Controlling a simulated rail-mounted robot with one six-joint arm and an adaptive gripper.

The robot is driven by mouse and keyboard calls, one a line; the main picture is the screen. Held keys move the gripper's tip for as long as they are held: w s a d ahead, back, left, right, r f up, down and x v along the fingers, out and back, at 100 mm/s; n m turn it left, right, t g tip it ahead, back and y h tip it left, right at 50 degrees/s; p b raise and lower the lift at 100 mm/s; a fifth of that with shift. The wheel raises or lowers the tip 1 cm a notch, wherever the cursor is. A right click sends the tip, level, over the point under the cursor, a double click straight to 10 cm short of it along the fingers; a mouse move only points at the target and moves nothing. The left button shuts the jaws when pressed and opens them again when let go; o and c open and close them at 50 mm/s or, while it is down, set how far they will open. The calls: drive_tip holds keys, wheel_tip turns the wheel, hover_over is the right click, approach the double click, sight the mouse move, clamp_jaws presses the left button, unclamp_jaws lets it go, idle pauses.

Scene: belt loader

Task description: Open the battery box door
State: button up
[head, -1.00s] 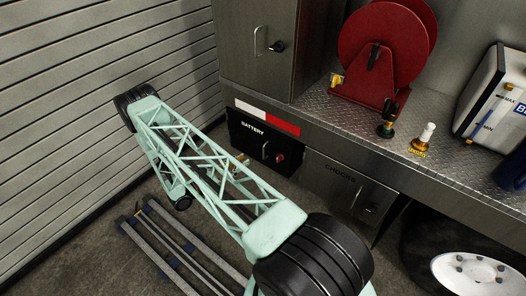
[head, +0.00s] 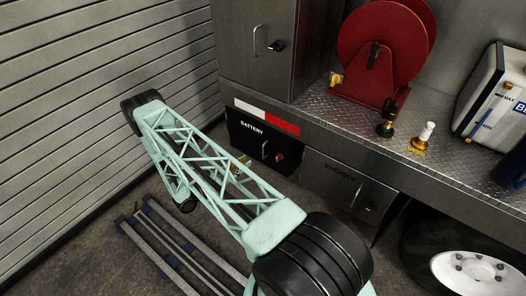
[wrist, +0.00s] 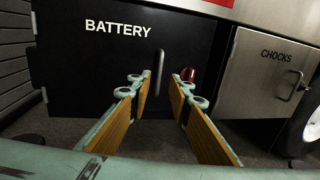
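The black battery box door (head: 247,127), marked BATTERY, is shut below the deck edge in the head view. It fills the upper left of the wrist view (wrist: 90,65). Its upright bar handle (wrist: 160,68) is near the door's right side, with a red knob (wrist: 187,74) just right of it. My gripper (wrist: 162,84) is open, with nothing between its tan-padded fingers. The fingertips point at the door, one on each side of the handle's lower part in the picture. I cannot tell how far they are from it. In the head view my arm's lattice mostly hides the gripper.
A grey CHOCKS door (wrist: 268,80) with its own handle is right of the battery box. The diamond-plate deck (head: 325,115) overhangs both, carrying a red reel (head: 380,45). A slatted wall (head: 90,80) is at left, and a wheel (head: 470,270) at lower right.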

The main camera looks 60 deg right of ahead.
sight(263, 150)
drive_tip(key=shift+b+x, duration=0.6)
drive_tip(key=shift+x, duration=5.8)
drive_tip(key=shift+c, duration=0.5)
clamp_jaws()
